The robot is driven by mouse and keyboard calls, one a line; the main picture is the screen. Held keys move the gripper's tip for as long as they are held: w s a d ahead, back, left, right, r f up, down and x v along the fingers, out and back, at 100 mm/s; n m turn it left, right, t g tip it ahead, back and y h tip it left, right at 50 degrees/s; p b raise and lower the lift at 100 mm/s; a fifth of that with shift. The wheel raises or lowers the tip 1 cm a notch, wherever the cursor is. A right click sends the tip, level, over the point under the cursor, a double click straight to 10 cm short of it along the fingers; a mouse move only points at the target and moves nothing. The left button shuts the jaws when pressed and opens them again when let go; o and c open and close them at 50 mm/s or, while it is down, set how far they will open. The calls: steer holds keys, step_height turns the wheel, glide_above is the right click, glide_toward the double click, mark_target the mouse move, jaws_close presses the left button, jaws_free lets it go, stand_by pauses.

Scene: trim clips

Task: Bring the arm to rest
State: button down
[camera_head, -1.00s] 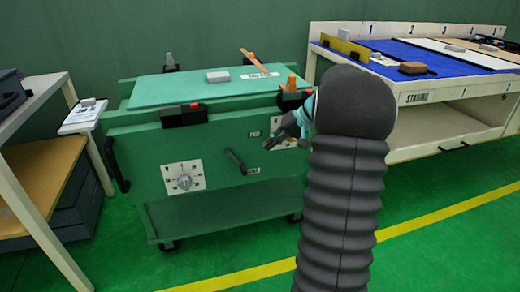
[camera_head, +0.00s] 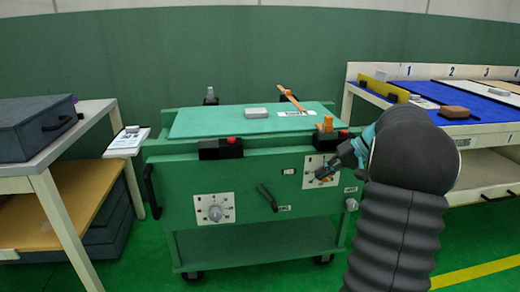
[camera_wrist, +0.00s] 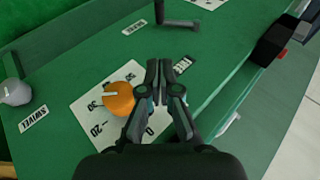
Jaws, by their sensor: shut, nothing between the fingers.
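My gripper (camera_head: 350,157) is in front of the upper right face of the green cart (camera_head: 255,252). In the wrist view its two dark fingers (camera_wrist: 159,68) are together with nothing between them. An orange knob (camera_wrist: 118,98) on a white dial plate (camera_wrist: 84,106) is just left of the fingers. My fingers cover part of the plate; I cannot tell how far off its surface they are. My arm stands bent at the right of the head view.
The cart carries a black lever (camera_head: 267,197), a grey dial (camera_head: 214,212) and a grey block (camera_head: 256,112) on its top. A side table (camera_head: 85,130) stands at left. A workbench with a blue mat (camera_head: 468,104) is at right. Green floor lies between.

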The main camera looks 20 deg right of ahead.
steer(key=s+a+f+m+g+h, duration=0.35)
steer(key=s+f, duration=0.25)
steer(key=s, duration=0.2)
steer(key=s+a+r+n+t+h+p, duration=0.1)
steer(key=s+a+r+n, duration=0.3)
steer(key=s+a, duration=0.4)
steer(key=s+a+r+n+t+h+p, duration=0.1)
steer(key=s+a+r+n+t+h, duration=0.1)
steer(key=s+a, duration=0.7)
steer(key=a+r+n+h, duration=0.1)
steer(key=a, duration=0.7)
steer(key=shift+s+a+r+n, duration=0.25)
steer(key=shift+a+r+n, duration=0.05)
steer(key=shift+r+n, duration=0.1)
